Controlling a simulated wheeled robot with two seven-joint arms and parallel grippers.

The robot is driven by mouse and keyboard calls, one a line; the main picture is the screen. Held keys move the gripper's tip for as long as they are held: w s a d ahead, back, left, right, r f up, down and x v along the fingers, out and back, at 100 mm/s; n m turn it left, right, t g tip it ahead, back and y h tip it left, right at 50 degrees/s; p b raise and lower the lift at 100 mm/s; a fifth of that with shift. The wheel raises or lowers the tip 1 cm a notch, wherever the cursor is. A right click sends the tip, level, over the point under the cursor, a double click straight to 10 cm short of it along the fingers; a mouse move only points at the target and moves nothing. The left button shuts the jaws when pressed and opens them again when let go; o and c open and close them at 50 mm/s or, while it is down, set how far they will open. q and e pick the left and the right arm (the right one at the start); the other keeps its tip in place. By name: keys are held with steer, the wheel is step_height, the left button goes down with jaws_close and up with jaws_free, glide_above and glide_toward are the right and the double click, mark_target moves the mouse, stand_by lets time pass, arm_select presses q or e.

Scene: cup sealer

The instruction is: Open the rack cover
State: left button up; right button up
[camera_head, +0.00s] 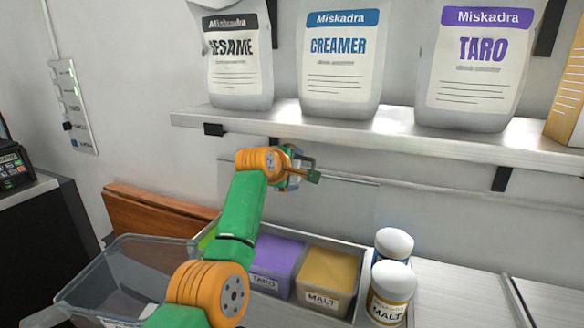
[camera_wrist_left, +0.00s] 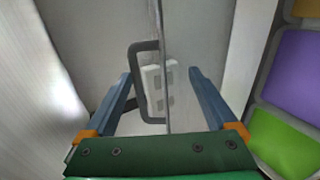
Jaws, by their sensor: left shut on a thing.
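The rack cover (camera_head: 350,181) is a clear panel. In the head view its front edge shows as a thin pale bar below the shelf, above the ingredient rack (camera_head: 352,262), and the panel seems raised toward the wall. My left gripper (camera_head: 302,170) is at this edge. In the left wrist view the dark grey handle (camera_wrist_left: 136,82) of the cover lies between the blue fingers of my left gripper (camera_wrist_left: 163,78), which is shut on it. The exact finger contact is hard to see. My right gripper is not in view.
The shelf (camera_head: 400,135) with sesame, creamer and taro bags (camera_head: 478,65) is close above my gripper. The rack holds purple taro (camera_head: 278,255) and tan malt (camera_head: 328,268) tubs. Malt jars (camera_head: 390,290) stand to its right, a clear bin (camera_head: 115,275) to its left.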

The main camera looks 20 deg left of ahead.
arm_select(q)
steer(key=shift+s+f+b, duration=0.5)
steer(key=shift+s+b, duration=0.05)
steer(key=shift+b, duration=1.55)
steer(key=shift+c, duration=0.3)
steer(key=s+r+b, duration=0.3)
steer(key=s+b, duration=1)
steer(key=s, duration=0.2)
steer(key=shift+s+a, duration=0.2)
steer(key=shift+a, duration=0.05)
steer(key=shift+r, duration=0.1)
